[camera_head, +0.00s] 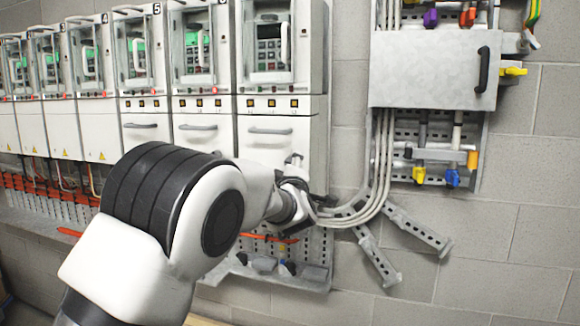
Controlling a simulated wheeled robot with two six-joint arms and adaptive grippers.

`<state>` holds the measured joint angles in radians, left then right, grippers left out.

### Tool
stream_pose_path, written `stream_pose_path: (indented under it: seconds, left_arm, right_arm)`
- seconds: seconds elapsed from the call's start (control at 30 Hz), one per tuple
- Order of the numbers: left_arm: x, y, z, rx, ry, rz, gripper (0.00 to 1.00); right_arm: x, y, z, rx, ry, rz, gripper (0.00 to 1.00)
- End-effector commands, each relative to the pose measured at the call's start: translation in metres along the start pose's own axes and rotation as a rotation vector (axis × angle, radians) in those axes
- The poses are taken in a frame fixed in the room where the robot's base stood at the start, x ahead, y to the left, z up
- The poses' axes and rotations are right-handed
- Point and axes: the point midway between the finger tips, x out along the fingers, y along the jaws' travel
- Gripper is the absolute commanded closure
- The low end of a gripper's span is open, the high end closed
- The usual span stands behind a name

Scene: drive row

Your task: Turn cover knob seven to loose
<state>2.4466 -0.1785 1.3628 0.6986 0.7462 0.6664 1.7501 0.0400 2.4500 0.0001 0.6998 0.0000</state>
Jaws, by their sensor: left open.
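The rightmost drive unit (270,75) stands two places to the right of the one marked 5; its own number is cut off at the top. Its lower white cover (262,147) has a grey bar handle (270,130) and looks closed. My right gripper is out of view.
More drive units (142,70) run in a row to the left. A grey box (430,70) with a black handle hangs at the right. Grey cables (382,165) curve down behind my wrist, near slotted metal brackets (418,230). The block wall (500,240) at lower right is clear.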

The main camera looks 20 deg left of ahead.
Motion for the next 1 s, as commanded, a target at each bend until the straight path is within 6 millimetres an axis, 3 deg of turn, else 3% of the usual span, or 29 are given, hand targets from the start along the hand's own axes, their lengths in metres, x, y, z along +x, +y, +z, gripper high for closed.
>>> stream_pose_path:
  seconds: [0.2,0.33,0.63,0.73,0.77,0.87,0.97,1.0]
  left_arm:
    - [-0.044,0.001,-0.001,0.003,0.0,0.001,0.45]
    - [-0.062,0.001,-0.002,0.002,0.001,0.002,0.45]
    - [-0.067,0.0,-0.002,-0.002,0.002,0.001,0.45]
    - [-0.066,-0.01,0.003,0.004,-0.005,-0.013,0.45]
    - [-0.066,-0.019,0.007,0.007,-0.01,-0.025,0.45]
    - [-0.063,-0.071,0.025,0.02,-0.035,-0.101,0.45]
    - [-0.071,-0.154,0.043,0.049,-0.071,-0.228,0.45]
    - [-0.08,-0.19,0.049,0.069,-0.092,-0.284,0.45]
  right_arm:
    - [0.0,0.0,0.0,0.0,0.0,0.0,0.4]
    - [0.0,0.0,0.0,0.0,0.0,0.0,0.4]
    - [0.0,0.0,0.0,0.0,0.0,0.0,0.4]
    - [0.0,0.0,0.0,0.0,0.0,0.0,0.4]
    - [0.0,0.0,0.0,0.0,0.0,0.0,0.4]
    - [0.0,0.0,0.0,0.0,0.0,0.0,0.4]
    - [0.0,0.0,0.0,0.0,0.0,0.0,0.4]
    - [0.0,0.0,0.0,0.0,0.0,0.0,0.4]
